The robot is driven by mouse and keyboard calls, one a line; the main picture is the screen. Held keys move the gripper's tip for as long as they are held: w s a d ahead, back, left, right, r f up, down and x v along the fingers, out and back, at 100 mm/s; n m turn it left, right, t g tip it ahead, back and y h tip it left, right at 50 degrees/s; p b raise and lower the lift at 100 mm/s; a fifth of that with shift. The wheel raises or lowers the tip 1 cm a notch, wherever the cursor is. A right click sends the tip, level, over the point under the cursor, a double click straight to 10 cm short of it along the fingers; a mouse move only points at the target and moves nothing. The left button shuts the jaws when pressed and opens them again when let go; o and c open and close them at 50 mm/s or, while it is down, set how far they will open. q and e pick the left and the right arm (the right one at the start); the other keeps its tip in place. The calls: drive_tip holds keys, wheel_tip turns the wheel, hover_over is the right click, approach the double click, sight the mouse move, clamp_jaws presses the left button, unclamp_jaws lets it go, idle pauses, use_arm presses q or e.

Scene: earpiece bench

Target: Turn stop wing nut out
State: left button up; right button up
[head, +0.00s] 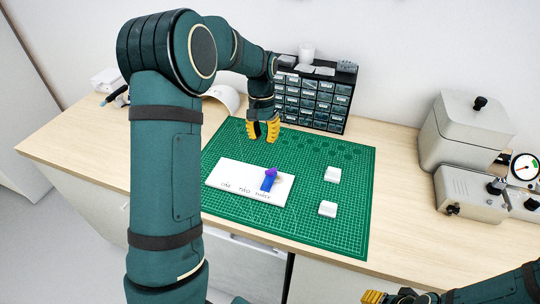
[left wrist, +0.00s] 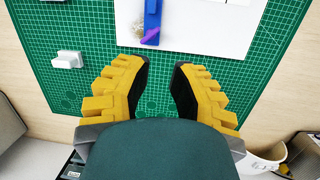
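A white board (head: 228,179) with small dark lettering lies on the green cutting mat (head: 350,225). A blue bar (head: 268,184) stands on its right part, with a small purple piece (head: 271,171) at its far end. The bar also shows in the left wrist view (left wrist: 152,22), partly cut off by the top edge. I cannot make out the wing nut's shape for certain. My left gripper (head: 261,139) is open and empty, behind and above the board; its fingers are apart in the left wrist view (left wrist: 162,68). My right gripper (head: 376,297) is only partly in view at the bottom edge.
Two white blocks (head: 332,174) (head: 327,209) sit on the mat right of the board. A dark drawer cabinet (head: 318,98) stands behind the mat. Grey machines with a gauge (head: 470,190) stand at the right. The mat's right side is mostly clear.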

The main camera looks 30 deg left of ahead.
sight(271, 169)
use_arm(q)
drive_tip(key=d+f+m, duration=0.1)
drive_tip(key=f+m, duration=0.1)
drive_tip(key=f, duration=0.2)
drive_tip(key=d+f+m+t+y+p, duration=0.1)
drive_tip(key=f+m, duration=0.2)
drive_tip(key=f, duration=0.1)
drive_tip(key=d+f+m+p, duration=0.1)
drive_tip(key=f+m, duration=0.2)
drive_tip(key=f, duration=0.1)
drive_tip(key=shift+s+t, duration=0.3)
drive_tip(key=shift+s, duration=0.05)
use_arm(e)
drive_tip(key=r, duration=0.3)
drive_tip(key=shift+w+d, duration=0.1)
drive_tip(key=shift+w, duration=0.2)
